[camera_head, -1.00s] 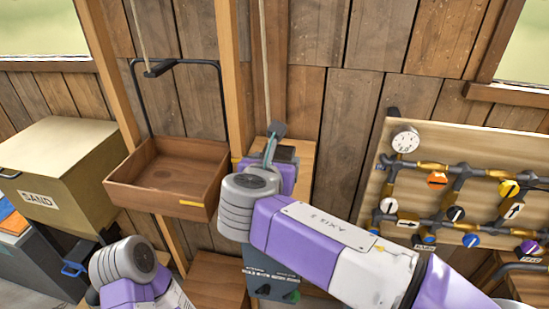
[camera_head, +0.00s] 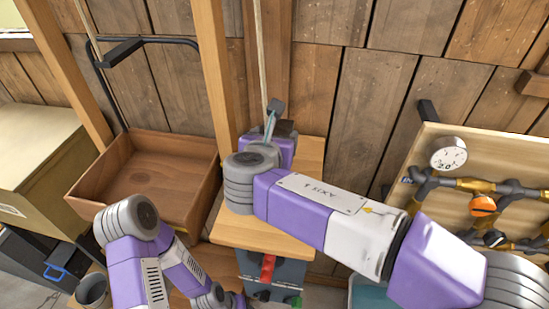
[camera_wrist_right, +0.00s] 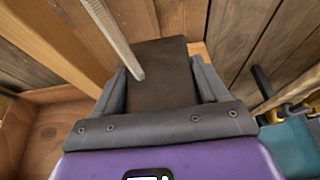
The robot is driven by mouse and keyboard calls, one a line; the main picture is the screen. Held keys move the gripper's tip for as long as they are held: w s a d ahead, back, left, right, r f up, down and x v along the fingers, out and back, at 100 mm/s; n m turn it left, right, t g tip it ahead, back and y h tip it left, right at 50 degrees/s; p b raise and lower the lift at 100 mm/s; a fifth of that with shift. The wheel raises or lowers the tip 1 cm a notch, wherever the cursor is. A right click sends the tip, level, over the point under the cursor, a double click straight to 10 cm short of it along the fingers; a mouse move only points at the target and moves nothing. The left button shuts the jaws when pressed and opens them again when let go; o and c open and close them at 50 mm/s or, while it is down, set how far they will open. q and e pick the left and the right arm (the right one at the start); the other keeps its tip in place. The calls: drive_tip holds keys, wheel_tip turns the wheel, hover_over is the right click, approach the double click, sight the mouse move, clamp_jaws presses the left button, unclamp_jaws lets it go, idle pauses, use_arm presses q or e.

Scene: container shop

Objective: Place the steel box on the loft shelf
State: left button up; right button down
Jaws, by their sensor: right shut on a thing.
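My right gripper (camera_head: 285,128) is at the centre of the head view, over a pale wooden shelf (camera_head: 265,235) that looks like the loft shelf. In the right wrist view, its two grey fingers (camera_wrist_right: 160,88) are shut on a dark, flat-faced box (camera_wrist_right: 165,65), apparently the steel box. In the head view my wrist hides most of it. I cannot tell whether the box touches the shelf. My left arm is low at the left, with its fingertips out of view.
A brown wooden tray (camera_head: 150,180) with a black frame is left of the shelf. A rope (camera_head: 262,60) hangs close to my right gripper. A wooden post (camera_head: 215,75) stands behind. A pipe board with a gauge (camera_head: 448,154) is at the right.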

wheel_tip(320, 180, down, 4)
drive_tip(key=shift+r+b, duration=0.1)
drive_tip(key=shift+b, duration=0.2)
drive_tip(key=shift+w+f, duration=0.15)
drive_tip(key=shift+f, duration=0.25)
unclamp_jaws()
drive_tip(key=shift+f, duration=0.2)
